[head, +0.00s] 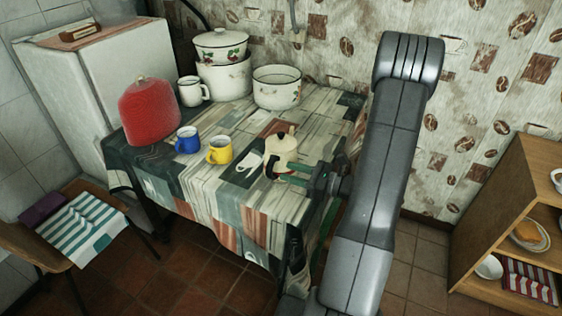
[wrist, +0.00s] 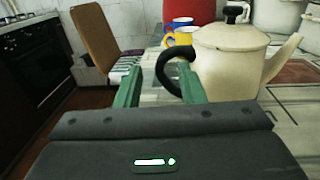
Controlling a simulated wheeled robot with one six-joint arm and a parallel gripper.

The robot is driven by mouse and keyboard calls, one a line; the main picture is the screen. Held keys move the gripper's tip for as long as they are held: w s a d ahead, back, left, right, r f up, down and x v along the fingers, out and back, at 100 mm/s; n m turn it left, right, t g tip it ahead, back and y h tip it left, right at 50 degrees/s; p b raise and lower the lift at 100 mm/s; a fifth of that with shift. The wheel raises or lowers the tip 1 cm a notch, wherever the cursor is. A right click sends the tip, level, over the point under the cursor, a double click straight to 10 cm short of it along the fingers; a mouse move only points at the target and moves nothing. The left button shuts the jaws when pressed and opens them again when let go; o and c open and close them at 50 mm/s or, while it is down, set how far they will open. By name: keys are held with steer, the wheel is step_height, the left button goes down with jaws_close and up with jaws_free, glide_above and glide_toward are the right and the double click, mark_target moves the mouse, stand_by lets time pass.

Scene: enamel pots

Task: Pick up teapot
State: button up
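The cream teapot (head: 281,148) with a black lid knob stands upright near the right edge of the table. In the wrist view the teapot (wrist: 228,55) fills the upper right, with its spout pointing right. Its black loop handle (wrist: 163,72) faces my gripper. My gripper (wrist: 160,76) is open, its two green fingers apart. The handle shows between the fingers, close to the right one, which partly covers it. I cannot tell whether they touch. In the head view my gripper (head: 287,174) is beside the teapot, low at its right.
The patterned table (head: 215,183) also bears a blue mug (head: 187,140), a yellow mug (head: 219,150), a red covered object (head: 150,112), a white mug (head: 193,91) and enamel pots (head: 277,88). A chair (head: 75,225) stands left, a wooden shelf (head: 490,215) right. The table's front middle is clear.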

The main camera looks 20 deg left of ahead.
mark_target(271, 175)
step_height(271, 175, down, 3)
steer(key=shift+f, duration=0.15)
steer(key=a, duration=0.7)
steer(key=shift+a+p, duration=0.25)
steer(key=shift+p, duration=0.05)
jaws_close()
stand_by(1.1)
